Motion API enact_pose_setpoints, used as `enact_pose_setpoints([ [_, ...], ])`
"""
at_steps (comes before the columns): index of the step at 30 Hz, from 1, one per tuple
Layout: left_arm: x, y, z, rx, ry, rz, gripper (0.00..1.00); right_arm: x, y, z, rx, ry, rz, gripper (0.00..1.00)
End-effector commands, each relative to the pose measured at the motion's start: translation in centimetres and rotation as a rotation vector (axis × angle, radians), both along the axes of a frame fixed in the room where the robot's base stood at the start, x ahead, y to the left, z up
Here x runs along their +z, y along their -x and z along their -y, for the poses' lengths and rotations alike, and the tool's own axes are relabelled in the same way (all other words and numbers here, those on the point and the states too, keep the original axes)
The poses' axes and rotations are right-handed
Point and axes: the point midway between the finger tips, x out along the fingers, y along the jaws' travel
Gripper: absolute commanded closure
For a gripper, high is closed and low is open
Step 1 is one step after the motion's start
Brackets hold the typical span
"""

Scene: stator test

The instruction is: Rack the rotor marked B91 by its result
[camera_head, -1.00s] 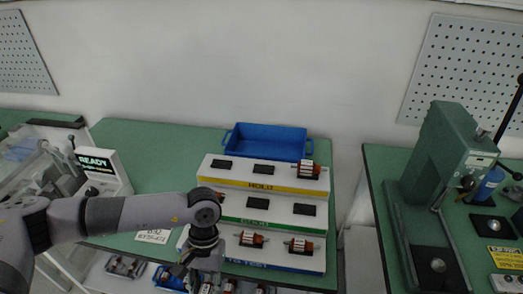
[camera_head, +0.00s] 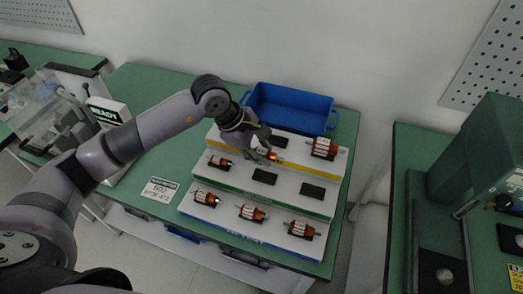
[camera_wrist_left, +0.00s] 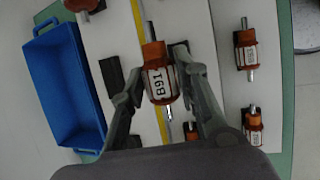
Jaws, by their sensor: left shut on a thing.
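The rotor marked B91 (camera_wrist_left: 160,84) is between the two fingers of my left gripper (camera_wrist_left: 161,80) in the left wrist view, its label readable. In the head view my left gripper (camera_head: 266,150) is shut on this rotor (camera_head: 272,156) over the front edge of the top tier of the stepped rack (camera_head: 292,160). The fingers partly hide it. The rack has a yellow-edged top tier, a green-edged middle tier and a blue-edged bottom tier. The top tier has a rotor (camera_head: 325,148) at right, the middle one (camera_head: 220,162) at left, the bottom three. My right gripper is not in view.
A blue bin (camera_head: 262,96) stands behind the rack. Two black pads on the middle tier, a centre one (camera_head: 265,176) and a right one (camera_head: 313,190), are empty. A READY display (camera_head: 108,112) stands at left. A green press (camera_head: 480,150) is on the right bench.

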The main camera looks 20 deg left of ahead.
Motion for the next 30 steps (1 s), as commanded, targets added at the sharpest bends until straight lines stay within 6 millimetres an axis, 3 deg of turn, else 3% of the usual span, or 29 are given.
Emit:
enact_pose_setpoints([
  [7,-1.2,0.0,0.0,-0.004,0.0,-0.001,1.0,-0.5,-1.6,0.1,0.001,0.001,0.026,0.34],
  [27,-6.0,0.0,0.0,-0.005,0.0,0.001,1.0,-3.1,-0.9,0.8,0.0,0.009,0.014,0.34],
  [30,-5.7,0.0,0.0,-0.005,0.0,0.001,1.0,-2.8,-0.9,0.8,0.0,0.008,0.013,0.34],
])
